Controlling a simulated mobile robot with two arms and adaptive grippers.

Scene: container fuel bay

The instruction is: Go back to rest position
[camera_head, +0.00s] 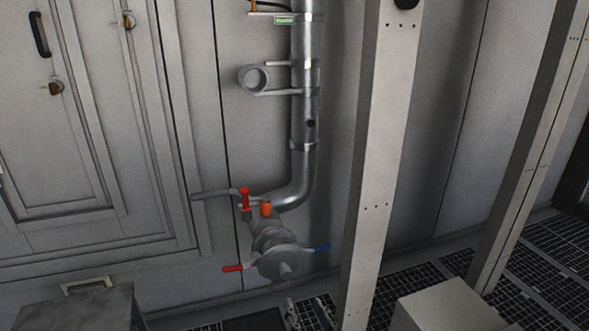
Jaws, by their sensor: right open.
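My right gripper (308,314) shows at the bottom edge of the head view, just below the round end cap of the pipe coupling (283,262). Its two fingertips are spread apart, with nothing seen between them. The rest of it is cut off by the frame. The coupling has a red-tipped lever on its left and a blue-tipped lever on its right. It ends a metal pipe (304,120) that runs down the grey wall. My left gripper is not in view.
A tall pale post (376,170) stands right of the pipe, and a second post (530,150) slants further right. A light box (450,307) is at the lower right, a grey box (75,308) at the lower left. Dark floor grating (545,260) lies at the right.

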